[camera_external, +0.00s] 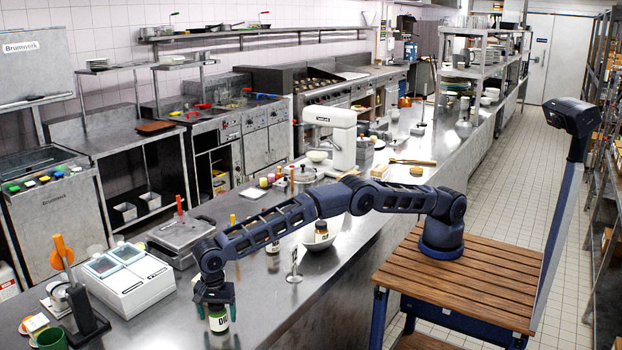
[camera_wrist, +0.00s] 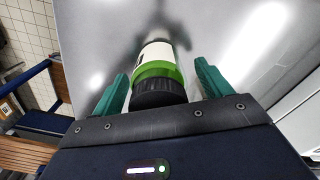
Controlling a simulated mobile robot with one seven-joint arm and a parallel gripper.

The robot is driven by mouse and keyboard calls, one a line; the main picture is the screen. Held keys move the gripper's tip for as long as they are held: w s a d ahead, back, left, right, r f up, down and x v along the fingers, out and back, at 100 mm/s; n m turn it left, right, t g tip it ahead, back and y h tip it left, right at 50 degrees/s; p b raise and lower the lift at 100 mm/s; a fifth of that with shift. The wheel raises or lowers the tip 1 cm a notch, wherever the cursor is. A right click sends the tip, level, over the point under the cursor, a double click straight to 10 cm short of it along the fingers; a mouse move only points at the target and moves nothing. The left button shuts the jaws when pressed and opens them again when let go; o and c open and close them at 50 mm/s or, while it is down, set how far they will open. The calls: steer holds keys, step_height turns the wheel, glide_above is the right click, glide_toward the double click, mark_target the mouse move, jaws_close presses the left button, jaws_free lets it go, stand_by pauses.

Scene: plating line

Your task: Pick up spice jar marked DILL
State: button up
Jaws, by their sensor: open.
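The DILL spice jar (camera_external: 218,320) stands on the steel counter in the external view. It has a green band and a pale label with dark letters, only partly readable. My gripper (camera_external: 215,303) is above and around the jar's top, pointing down. In the wrist view the jar (camera_wrist: 157,68) shows a black lid, a green band and a white label. My gripper (camera_wrist: 160,90) is open there, with one green finger on each side of the jar.
The steel counter (camera_external: 300,297) is clear right of the jar. A white two-lid unit (camera_external: 130,284), a dark stand with an orange-topped tool (camera_external: 82,315) and a green cup (camera_external: 51,339) are to the left.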

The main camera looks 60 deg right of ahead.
steer(key=shift+f, duration=0.2)
steer(key=shift+c, duration=0.3)
steer(key=c, duration=1.2)
steer(key=shift+o, duration=0.2)
steer(key=shift+r, duration=0.1)
